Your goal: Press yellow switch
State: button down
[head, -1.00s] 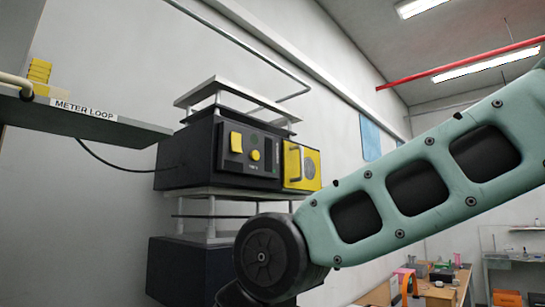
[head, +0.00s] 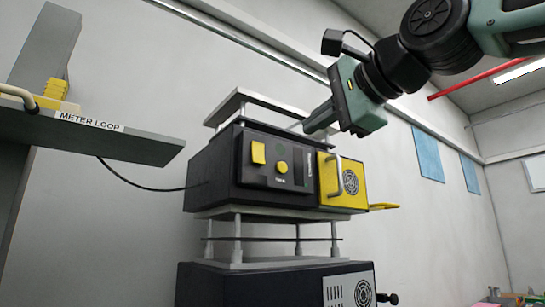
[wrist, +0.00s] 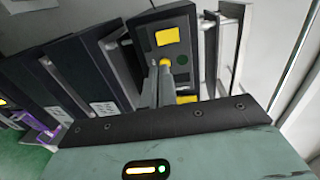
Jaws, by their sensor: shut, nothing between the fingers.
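A dark box holds a control panel (head: 270,162) with a raised yellow rectangular piece (head: 258,152) on its left and a round yellow button (head: 282,167) lower right of it. I cannot tell which of the two is the yellow switch. The wrist view shows the rectangle (wrist: 168,36) at the top and the round button (wrist: 165,62) just beyond my fingertips. My gripper (head: 306,128) is shut and empty, to the upper right of the panel. In the wrist view, its fingers (wrist: 161,78) overlap the button's lower side; I see no clear contact.
Right of the panel is a yellow vented cover (head: 355,188) with a grey handle (head: 333,174). A yellow flap (head: 384,206) juts out beside it. A shelf marked METER LOOP (head: 100,133) stands at left. Another dark unit (head: 250,285) is below.

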jog(key=p, duration=1.7)
send_near(260, 161)
jog(key=x, duration=0.6)
jog(key=shift+w+a, duration=0.25)
jog(key=shift+w, duration=0.05)
jog(key=shift+f+b, duration=0.1)
jog(key=shift+b, duration=0.2)
